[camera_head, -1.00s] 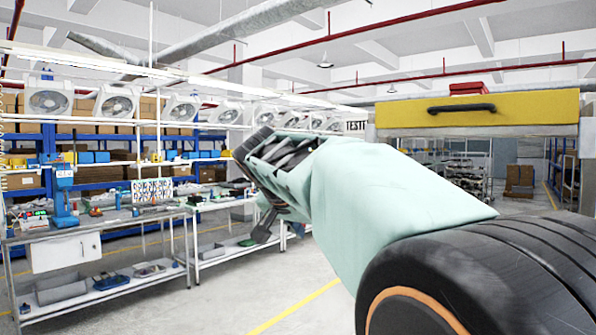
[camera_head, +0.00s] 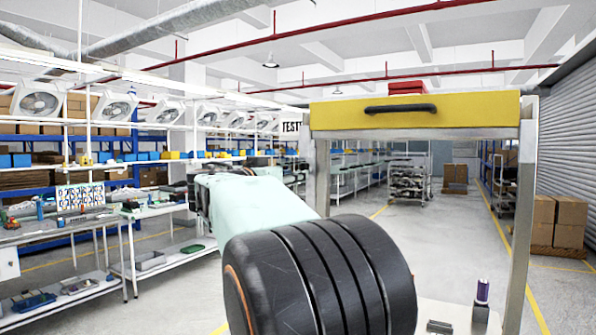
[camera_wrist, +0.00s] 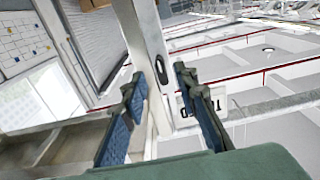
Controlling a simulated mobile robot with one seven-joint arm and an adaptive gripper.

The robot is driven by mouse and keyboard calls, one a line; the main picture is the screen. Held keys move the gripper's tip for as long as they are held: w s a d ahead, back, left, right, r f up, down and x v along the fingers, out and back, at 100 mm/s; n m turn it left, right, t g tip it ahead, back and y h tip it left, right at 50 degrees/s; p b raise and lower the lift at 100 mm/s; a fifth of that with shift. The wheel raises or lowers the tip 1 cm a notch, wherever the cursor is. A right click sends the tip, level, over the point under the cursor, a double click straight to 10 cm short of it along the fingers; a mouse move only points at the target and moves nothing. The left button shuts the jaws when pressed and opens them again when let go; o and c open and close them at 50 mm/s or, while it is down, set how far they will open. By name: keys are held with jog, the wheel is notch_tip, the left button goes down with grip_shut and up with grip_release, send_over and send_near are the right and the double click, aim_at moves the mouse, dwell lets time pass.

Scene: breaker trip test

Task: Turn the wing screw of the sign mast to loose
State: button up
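I cannot make out a wing screw in either view. A white sign with black "TEST" lettering (camera_head: 292,127) hangs left of the yellow box in the head view, its edge cut off. It also shows tilted beyond my fingers in the wrist view (camera_wrist: 187,101). My gripper (camera_wrist: 158,76) is open and empty, its blue-padded fingers apart. A pale post with a dark oval fitting (camera_wrist: 161,71) shows between and beyond the fingers; whether it is the sign mast I cannot tell. In the head view my own arm mostly hides the gripper.
A yellow box with a black handle (camera_head: 420,117) sits high on a pale frame, a red case (camera_head: 407,87) on top. Workbenches (camera_head: 160,212) stand left.

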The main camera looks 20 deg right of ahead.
jog(key=p+x, duration=0.1)
jog(key=x, duration=0.5)
jog(key=shift+w+d+p, duration=0.1)
jog(key=shift+p, duration=0.3)
jog(key=shift+c, duration=0.5)
grip_shut()
